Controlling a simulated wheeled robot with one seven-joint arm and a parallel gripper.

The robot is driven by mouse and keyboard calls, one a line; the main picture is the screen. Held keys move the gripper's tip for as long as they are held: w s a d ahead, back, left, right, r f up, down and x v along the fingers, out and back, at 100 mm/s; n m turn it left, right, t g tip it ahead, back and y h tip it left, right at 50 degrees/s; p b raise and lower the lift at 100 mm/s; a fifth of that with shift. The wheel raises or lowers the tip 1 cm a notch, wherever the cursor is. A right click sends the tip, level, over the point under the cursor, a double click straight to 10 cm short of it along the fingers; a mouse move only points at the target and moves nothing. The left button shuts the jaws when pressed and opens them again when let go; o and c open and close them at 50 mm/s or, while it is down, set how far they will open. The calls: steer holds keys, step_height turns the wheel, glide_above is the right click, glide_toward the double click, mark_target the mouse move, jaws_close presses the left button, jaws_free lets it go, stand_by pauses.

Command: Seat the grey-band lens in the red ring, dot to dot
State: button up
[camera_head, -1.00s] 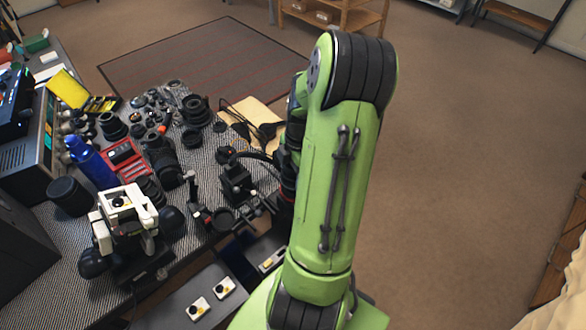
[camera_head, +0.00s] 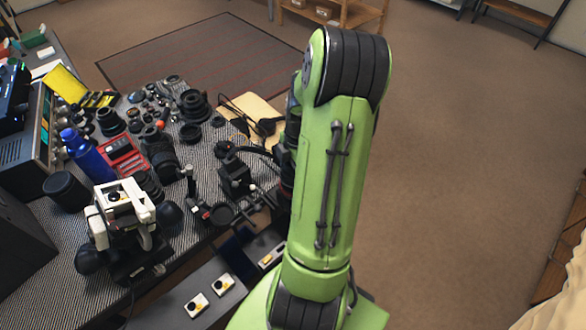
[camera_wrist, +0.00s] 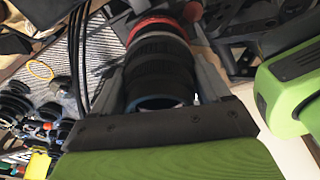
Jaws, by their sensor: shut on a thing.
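In the wrist view my gripper (camera_wrist: 158,62) is shut on a ribbed black lens (camera_wrist: 160,72), one finger on each side of it. The lens's near end is a dark round opening with a pale blue-grey rim. A red ring (camera_wrist: 158,22) shows around the far end, in line with the lens. I cannot tell whether the lens is seated in it or only in front of it. No alignment dots can be made out.
The striped bench mat (camera_head: 60,235) is crowded with loose lenses, a blue bottle (camera_head: 88,155), a red case (camera_head: 122,157) and a white device (camera_head: 124,208). A black stand (camera_head: 236,180) is close left of my arm. Black cables (camera_wrist: 80,55) pass left of the held lens.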

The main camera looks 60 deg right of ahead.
steer(key=shift+f, duration=0.15)
stand_by(0.5)
steer(key=shift+f+b, duration=0.2)
steer(key=shift+b, duration=0.15)
steer(key=shift+f, duration=0.15)
steer(key=shift+f, duration=0.15)
stand_by(0.4)
steer(key=shift+f+b, duration=0.2)
steer(key=shift+b, duration=0.25)
steer(key=o, duration=1.2)
steer(key=shift+o, duration=0.2)
